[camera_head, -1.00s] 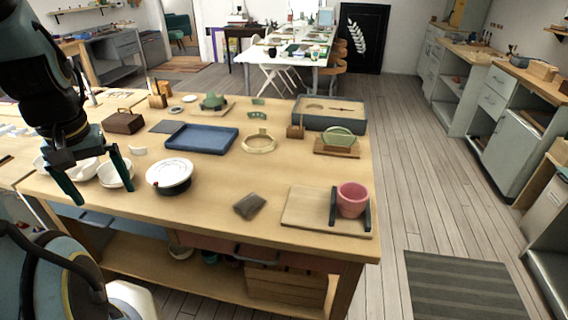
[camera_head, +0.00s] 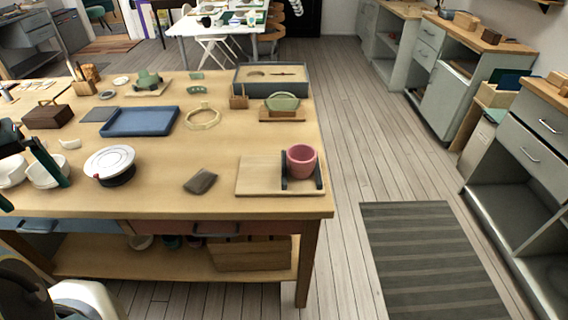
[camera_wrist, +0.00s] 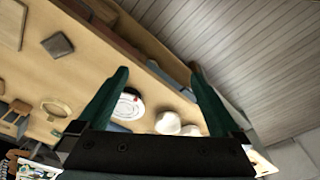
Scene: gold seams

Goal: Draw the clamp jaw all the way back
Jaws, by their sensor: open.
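The clamp is a light wooden board (camera_head: 257,178) at the right front corner of the workbench. A pink cup (camera_head: 301,161) stands upright on it between a dark left jaw (camera_head: 284,177) and a dark right jaw (camera_head: 319,177). Both jaws look close to or against the cup; I cannot tell whether they touch. My gripper (camera_head: 36,196) is at the left edge of the head view, open, empty and far left of the clamp. In the wrist view its green fingers (camera_wrist: 158,70) are spread wide, and a pale board, probably the clamp's, is cut off at the upper left.
A dark grey block (camera_head: 200,181) lies left of the clamp. A white round lidded dish (camera_head: 110,165), white bowls (camera_head: 46,172) and a blue tray (camera_head: 140,121) are farther left. A green dish on a stand (camera_head: 282,103) is behind.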

